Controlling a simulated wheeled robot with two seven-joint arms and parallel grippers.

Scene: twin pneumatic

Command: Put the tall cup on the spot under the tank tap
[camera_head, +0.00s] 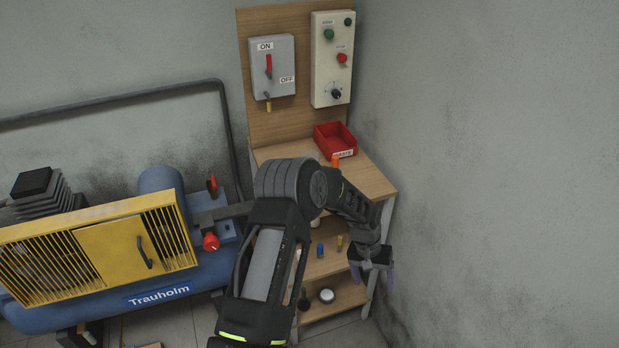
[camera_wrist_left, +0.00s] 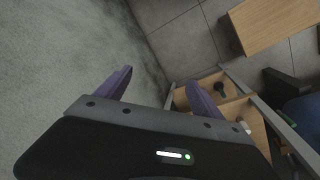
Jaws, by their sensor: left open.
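I cannot pick out the tall cup for certain in either view. The blue tank (camera_head: 205,284) of the compressor is at the left in the head view. A red knob (camera_head: 211,241) sits at its right end; I cannot tell whether it is the tap. The spot under the tap is not visible. My left gripper (camera_head: 372,272) is open and empty, in front of the right side of the shelf unit. In the left wrist view its purple fingers (camera_wrist_left: 159,82) are spread, with nothing between them. My right gripper is not in view.
The wooden shelf unit (camera_head: 376,180) bears a red bin (camera_head: 335,139) and an orange item (camera_head: 335,160). Lower shelves hold a blue item (camera_head: 320,249), a yellow item (camera_head: 339,243) and a round white-topped item (camera_head: 326,295). My left arm hides part of them. The right wall is close.

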